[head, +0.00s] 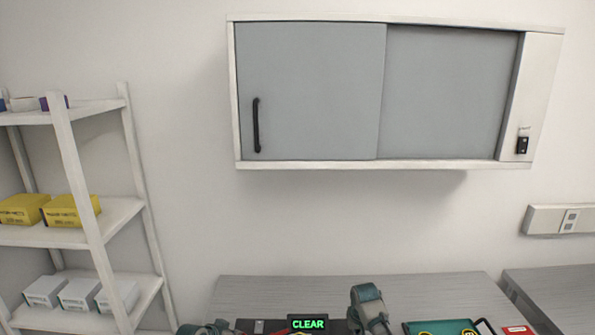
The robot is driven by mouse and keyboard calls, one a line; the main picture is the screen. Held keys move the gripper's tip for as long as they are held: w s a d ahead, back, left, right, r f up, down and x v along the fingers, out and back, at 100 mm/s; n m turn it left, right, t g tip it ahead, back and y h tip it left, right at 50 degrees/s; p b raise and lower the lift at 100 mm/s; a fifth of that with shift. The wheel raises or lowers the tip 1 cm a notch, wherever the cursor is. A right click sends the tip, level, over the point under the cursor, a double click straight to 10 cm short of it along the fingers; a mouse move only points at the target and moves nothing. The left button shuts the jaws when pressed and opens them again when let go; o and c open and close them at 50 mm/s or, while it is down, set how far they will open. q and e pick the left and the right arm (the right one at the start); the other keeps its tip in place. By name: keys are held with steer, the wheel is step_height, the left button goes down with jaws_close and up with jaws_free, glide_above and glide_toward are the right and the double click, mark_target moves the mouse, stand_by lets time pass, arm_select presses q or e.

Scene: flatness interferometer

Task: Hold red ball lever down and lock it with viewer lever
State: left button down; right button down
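A small display reading CLEAR in green letters (308,324) shows at the bottom edge, in front of a dark device (335,325) on the grey table (290,288). A grey-green rounded part (368,308) stands upright just right of the display; I cannot tell if it belongs to the device or to my arm. A similar part (205,329) is cut off at the bottom left. A small red patch (259,327) shows left of the display. I cannot make out the red ball lever or the viewer lever. No gripper fingers are visible.
A wall cabinet (310,90) with grey sliding doors hangs above the table. A white shelf rack (90,230) with yellow boxes (70,211) and pale boxes (80,294) stands left. A green item (440,327) and red item (517,330) lie at the table's right.

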stand_by(0.5)
steer(key=shift+s+a+r, duration=0.2)
steer(key=shift+s+a, duration=0.4)
steer(key=shift+s, duration=0.2)
steer(key=shift+s+a+r, duration=0.15)
steer(key=shift+s+a, duration=0.4)
steer(key=shift+s, duration=0.25)
steer(key=shift+f, duration=2.65)
steer(key=shift+d, duration=0.15)
steer(key=shift+s+d, duration=0.2)
steer(key=shift+d, duration=0.1)
